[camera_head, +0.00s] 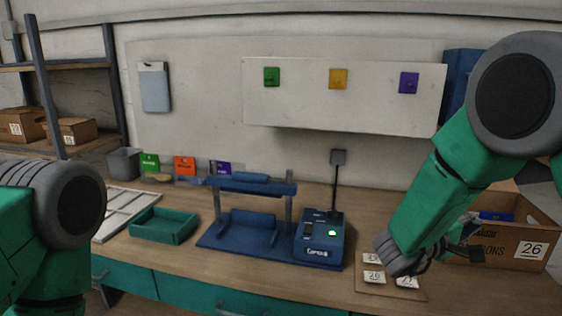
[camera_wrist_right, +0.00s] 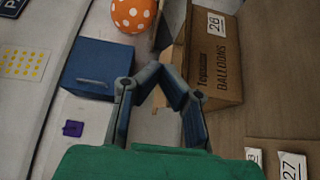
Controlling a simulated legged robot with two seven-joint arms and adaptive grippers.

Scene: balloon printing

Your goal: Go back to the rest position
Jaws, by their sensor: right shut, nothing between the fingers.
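My right gripper (camera_head: 468,252) is low at the right of the bench, in front of the open balloon carton (camera_head: 515,247) labelled 26. It points to the right and is partly hidden by my own wrist. In the right wrist view its fingertips (camera_wrist_right: 160,68) meet with nothing between them, and the carton (camera_wrist_right: 215,60) shows just beyond and to the right. My left arm enters at the left edge of the head view, and its gripper is out of frame.
The blue printing press (camera_head: 250,186) with its control box (camera_head: 319,240) stands mid-bench. A green tray (camera_head: 165,225) lies left of it. A board with number cards (camera_head: 390,292) lies under my right wrist. The wrist view shows an orange dotted balloon (camera_wrist_right: 134,14) and a blue cabinet (camera_wrist_right: 96,68).

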